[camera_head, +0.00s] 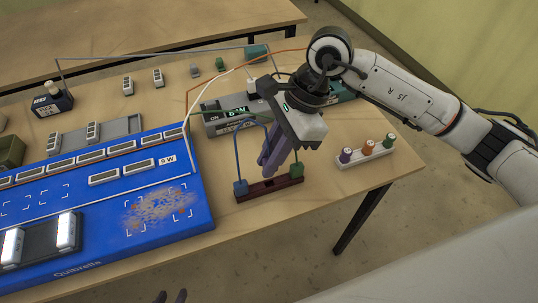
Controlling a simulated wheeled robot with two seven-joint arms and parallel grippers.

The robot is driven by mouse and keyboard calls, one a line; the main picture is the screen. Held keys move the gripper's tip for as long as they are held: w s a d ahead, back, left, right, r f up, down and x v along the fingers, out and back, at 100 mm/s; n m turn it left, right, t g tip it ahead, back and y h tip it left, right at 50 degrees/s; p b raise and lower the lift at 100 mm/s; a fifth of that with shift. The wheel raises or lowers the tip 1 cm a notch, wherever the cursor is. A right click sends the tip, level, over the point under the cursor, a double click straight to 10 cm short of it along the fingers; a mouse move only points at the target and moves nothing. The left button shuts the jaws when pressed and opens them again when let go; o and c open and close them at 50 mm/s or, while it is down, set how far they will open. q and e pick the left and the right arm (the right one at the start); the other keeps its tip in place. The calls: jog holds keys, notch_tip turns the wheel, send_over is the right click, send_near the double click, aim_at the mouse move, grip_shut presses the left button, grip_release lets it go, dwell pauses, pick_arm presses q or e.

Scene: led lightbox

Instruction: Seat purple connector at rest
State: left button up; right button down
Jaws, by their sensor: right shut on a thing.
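My right gripper (268,167) reaches down over the dark red holder (268,188) near the table's front edge. It is shut on the purple connector, which is mostly hidden by the purple-grey fingers and hard to tell apart from them. The fingertips are at the middle of the holder; I cannot tell whether the connector touches it. A blue connector (240,188) stands at the holder's left end and a green connector (296,171) at its right end.
A white rack (364,156) with purple, orange and green pieces stands to the right. The blue lightbox board (110,245) fills the left. A grey unit (222,117) stands behind the holder. Blue, green, orange and white cables run around my right gripper.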

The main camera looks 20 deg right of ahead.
jog(key=shift+f+b, duration=0.25)
jog(key=shift+b, duration=0.25)
notch_tip(320, 180, down, 2)
jog(key=shift+f+b, duration=0.15)
jog(key=shift+b, duration=0.95)
jog(key=shift+f+b, duration=0.1)
jog(key=shift+b, duration=0.3)
jog(key=shift+f+b, duration=1.2)
jog(key=shift+b, duration=0.15)
jog(key=c, duration=1.6)
grip_release()
